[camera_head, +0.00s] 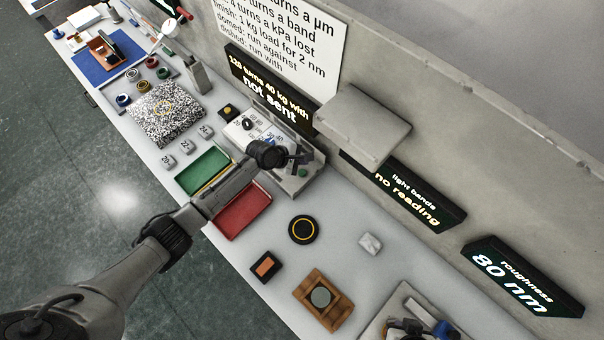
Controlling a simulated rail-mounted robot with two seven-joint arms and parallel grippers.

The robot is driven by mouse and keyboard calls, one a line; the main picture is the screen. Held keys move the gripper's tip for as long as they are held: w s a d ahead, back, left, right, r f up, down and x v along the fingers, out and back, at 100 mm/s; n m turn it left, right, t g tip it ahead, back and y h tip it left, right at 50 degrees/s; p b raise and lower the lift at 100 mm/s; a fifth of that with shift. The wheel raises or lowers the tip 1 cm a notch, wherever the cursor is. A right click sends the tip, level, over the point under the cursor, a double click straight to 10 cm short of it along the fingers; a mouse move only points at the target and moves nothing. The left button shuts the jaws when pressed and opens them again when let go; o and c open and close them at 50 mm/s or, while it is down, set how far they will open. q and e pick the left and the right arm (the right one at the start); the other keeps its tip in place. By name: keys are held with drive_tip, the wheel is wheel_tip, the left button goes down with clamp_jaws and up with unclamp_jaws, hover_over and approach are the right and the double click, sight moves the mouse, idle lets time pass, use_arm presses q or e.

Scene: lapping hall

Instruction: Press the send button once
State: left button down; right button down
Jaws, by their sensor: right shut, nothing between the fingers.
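A grey control console (285,182) stands against the wall side of the bench, with a pale dial face (243,128) on its left part. A small green button (303,173) sits near its right end; I cannot read a label on it. The display above (268,88) reads "128 turns 40 kg with not sent". My right gripper (303,158) is shut and empty over the console, just beyond the green button in the picture. Whether it touches anything is unclear. My right wrist hides the middle of the console. My left gripper is not in view.
A grey box-like ledge (362,122) juts from the wall right of the console. Green (203,170) and red (243,213) trays lie under my right forearm. A black disc (303,229) and a wooden block (324,301) lie nearer. Other displays line the wall.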

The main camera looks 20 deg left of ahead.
sight(302, 173)
use_arm(q)
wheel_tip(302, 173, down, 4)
drive_tip(key=b, duration=0.3)
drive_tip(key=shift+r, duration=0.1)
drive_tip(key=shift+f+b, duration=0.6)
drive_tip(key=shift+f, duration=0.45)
idle(0.5)
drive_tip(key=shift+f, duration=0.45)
idle(0.6)
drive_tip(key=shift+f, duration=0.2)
